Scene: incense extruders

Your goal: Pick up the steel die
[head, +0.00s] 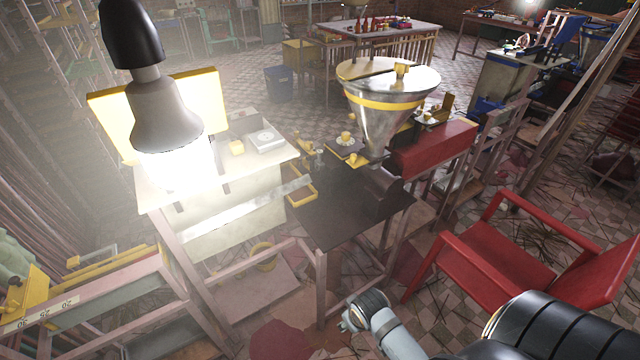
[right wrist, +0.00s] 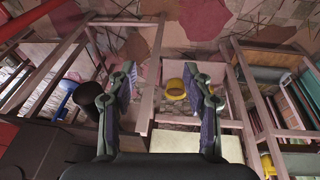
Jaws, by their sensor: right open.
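I cannot pick out the steel die with certainty. A small grey metal piece (head: 319,157) stands among yellow fittings at the back of the dark bench top (head: 345,215) in the head view; it is too small to tell whether it is the die. My right gripper (head: 347,318) is low in front of the bench, apart from it. In the right wrist view my right gripper (right wrist: 160,78) is open, its two fingers wide apart with nothing between them. My left gripper is not in view.
A steel hopper (head: 385,110) rises over the bench, beside a red box (head: 432,148). A yellow-rimmed tray (head: 301,197) sits at the bench's left. A bright lamp (head: 168,115) and a scale (head: 265,140) are left. A red chair (head: 490,265) stands right. A yellow ring (right wrist: 175,88) lies below.

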